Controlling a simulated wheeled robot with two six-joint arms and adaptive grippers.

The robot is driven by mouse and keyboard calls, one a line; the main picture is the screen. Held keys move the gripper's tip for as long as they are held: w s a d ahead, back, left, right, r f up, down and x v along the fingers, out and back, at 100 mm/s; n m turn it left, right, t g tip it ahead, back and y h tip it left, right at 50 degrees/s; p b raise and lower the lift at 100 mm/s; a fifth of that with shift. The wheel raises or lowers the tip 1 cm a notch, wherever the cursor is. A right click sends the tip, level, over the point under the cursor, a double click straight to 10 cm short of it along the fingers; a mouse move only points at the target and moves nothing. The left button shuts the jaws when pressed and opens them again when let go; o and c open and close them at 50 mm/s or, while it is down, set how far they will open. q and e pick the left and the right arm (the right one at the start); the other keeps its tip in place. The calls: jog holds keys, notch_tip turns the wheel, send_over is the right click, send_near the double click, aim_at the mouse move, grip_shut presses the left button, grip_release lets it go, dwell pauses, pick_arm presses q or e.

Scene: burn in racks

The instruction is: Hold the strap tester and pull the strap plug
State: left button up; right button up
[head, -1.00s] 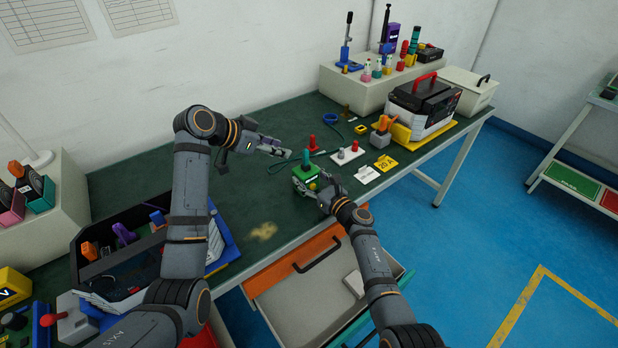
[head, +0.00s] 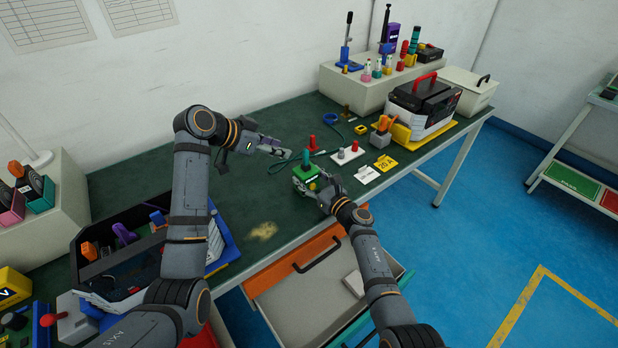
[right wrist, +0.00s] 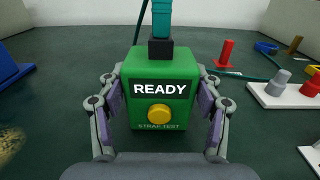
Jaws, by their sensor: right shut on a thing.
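The strap tester (head: 308,184) is a green box with a READY display and a yellow button, upright on the green bench near its front edge. My right gripper (right wrist: 160,112) is shut on it, one finger pad against each side. The teal strap plug (right wrist: 161,22) stands in a black socket on the tester's top; it also shows in the head view (head: 306,158). A thin green cord trails beside it. My left gripper (head: 277,148) is empty, its fingers apart, above the bench, behind and left of the plug.
A red peg (head: 312,144) and a white block with grey and red posts (head: 348,153) stand just behind and right of the tester. A yellow 20 A tag (head: 386,162) lies further right. An open drawer (head: 310,300) juts out below.

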jog(key=o, duration=1.4)
jog(key=shift+s, duration=0.1)
jog(key=v, duration=1.2)
jog(key=shift+f, duration=0.1)
